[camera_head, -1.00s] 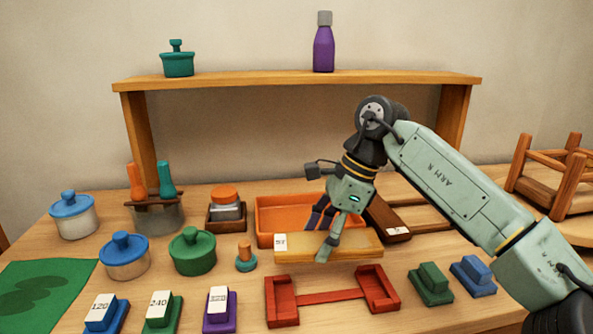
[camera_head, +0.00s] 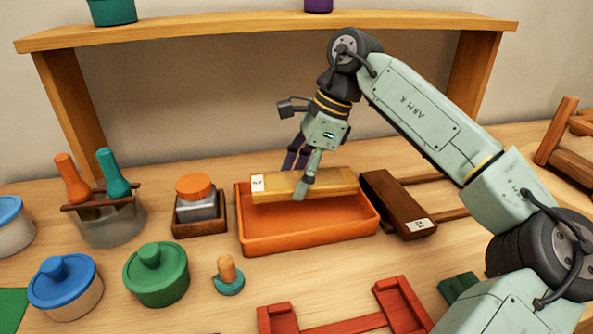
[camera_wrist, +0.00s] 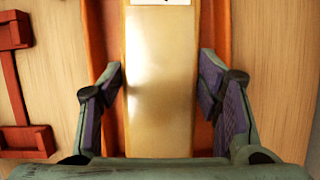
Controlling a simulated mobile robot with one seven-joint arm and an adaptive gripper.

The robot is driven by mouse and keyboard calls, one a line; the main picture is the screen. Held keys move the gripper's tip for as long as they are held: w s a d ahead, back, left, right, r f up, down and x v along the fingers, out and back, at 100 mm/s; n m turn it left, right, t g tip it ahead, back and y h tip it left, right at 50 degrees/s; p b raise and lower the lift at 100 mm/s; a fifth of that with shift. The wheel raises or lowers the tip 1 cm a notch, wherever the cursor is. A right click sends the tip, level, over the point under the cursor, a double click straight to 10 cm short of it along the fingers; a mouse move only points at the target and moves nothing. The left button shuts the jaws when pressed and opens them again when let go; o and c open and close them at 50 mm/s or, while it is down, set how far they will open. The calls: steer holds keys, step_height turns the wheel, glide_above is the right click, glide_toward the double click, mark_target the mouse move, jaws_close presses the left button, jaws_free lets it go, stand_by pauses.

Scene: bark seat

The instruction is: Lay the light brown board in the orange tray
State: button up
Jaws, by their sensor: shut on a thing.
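The light brown board (camera_head: 328,183) is long and flat with a white label at its left end. My gripper (camera_head: 303,172) is shut on the board across its width, near its middle. In the wrist view my gripper (camera_wrist: 161,88) has one finger on each side of the board (camera_wrist: 160,70). The orange tray (camera_head: 310,233) is below the board, and its front wall and floor show. The board overlaps the tray's back part in the head view. I cannot tell whether the board touches the tray. The tray's back wall is mostly hidden.
A dark brown block (camera_head: 398,205) with a label lies close right of the tray. A jar in a wooden holder (camera_head: 198,207) stands close left. A small teal-and-orange peg (camera_head: 228,277) and a red bracket (camera_head: 345,318) are in front. A wooden shelf (camera_head: 270,33) spans behind.

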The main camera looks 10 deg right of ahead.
mark_target(290, 213)
steer(key=shift+f+b, duration=1.9)
steer(key=shift+f, duration=1)
steer(key=shift+a+f, duration=0.1)
steer(key=shift+f, duration=0.2)
steer(key=o, duration=1.4)
steer(key=shift+c, duration=0.2)
steer(key=shift+o, duration=0.5)
steer(key=shift+o, duration=1.2)
steer(key=shift+r+p, duration=2.3)
steer(key=shift+r, duration=1.25)
